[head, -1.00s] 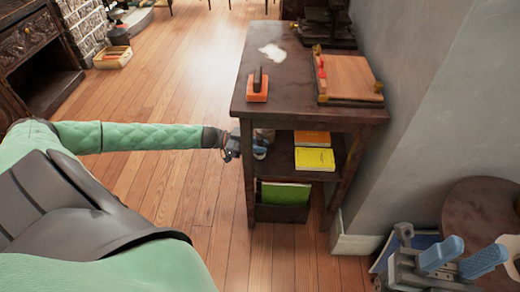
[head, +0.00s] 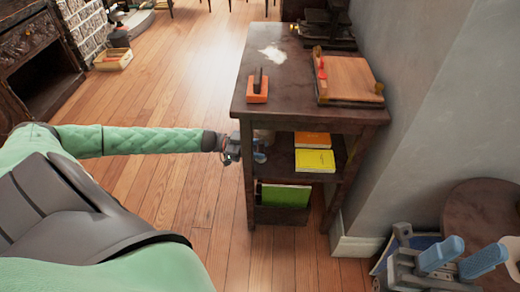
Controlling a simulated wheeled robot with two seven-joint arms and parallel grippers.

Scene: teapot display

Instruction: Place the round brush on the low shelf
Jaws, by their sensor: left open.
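A dark wooden side table (head: 285,105) has a low shelf (head: 283,172) under its top. My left gripper (head: 259,152) reaches in from the left past the table's front left leg, between the top and the low shelf. It is open, its bluish fingertips partly hidden by the leg. A pale object (head: 264,135) shows just behind the fingertips, mostly hidden; I cannot tell whether it is the round brush. No round brush is clearly visible elsewhere. My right gripper (head: 462,259) is at the lower right, open and empty, its blue fingers apart.
An orange book (head: 312,139) and a yellow book (head: 314,161) lie on the low shelf's right part. A green book (head: 285,195) stands in the bottom compartment. An orange block (head: 257,97) and a wooden board (head: 348,78) are on top. A wall stands at right.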

